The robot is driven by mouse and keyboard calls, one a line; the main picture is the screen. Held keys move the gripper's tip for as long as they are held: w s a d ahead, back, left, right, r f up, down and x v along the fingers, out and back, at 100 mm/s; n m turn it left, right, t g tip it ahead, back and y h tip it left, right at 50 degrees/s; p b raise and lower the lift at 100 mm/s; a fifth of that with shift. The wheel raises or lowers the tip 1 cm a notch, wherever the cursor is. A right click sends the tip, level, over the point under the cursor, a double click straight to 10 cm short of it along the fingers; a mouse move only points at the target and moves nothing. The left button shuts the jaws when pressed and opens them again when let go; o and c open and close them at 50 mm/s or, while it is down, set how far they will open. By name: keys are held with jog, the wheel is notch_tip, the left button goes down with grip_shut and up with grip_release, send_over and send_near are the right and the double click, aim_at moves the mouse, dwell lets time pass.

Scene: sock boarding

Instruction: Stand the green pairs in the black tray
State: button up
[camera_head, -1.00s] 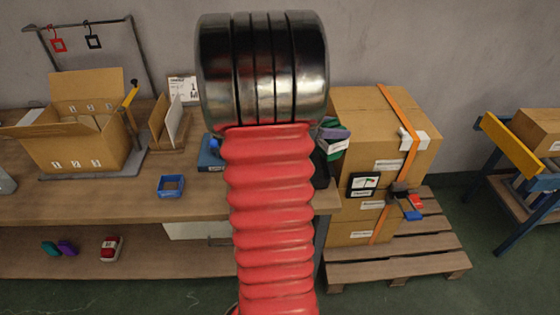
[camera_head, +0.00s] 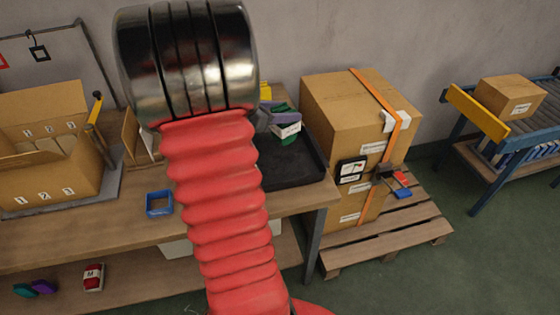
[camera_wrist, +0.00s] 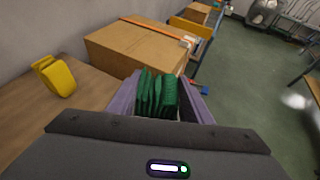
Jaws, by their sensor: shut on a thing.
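My gripper (camera_wrist: 160,88) is shut on a green pair (camera_wrist: 154,93), whose folded layers show between its purple-grey fingers in the wrist view. In the head view, the gripper is mostly hidden behind my red arm; green and a white band (camera_head: 287,130) show at the arm's right side. The pair is above the black tray (camera_head: 300,178), at its back part, apparently raised clear of it. The tray lies at the right end of the bench, its left part hidden by my arm. Its visible floor is bare.
A yellow item (camera_wrist: 55,78) stands on the bench left of my gripper. A blue square ring (camera_head: 159,203) and an open carton (camera_head: 45,165) are on the bench further left. Large strapped cartons (camera_head: 350,105) on a pallet stand just right of the tray. A teal and purple item (camera_head: 35,288) lies on the lower shelf.

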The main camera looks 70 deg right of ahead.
jog(key=shift+f, duration=0.1)
jog(key=shift+f, duration=3)
jog(key=shift+f, duration=0.1)
jog(key=shift+f, duration=1.8)
jog(key=o, duration=1.1)
jog(key=shift+f, duration=0.1)
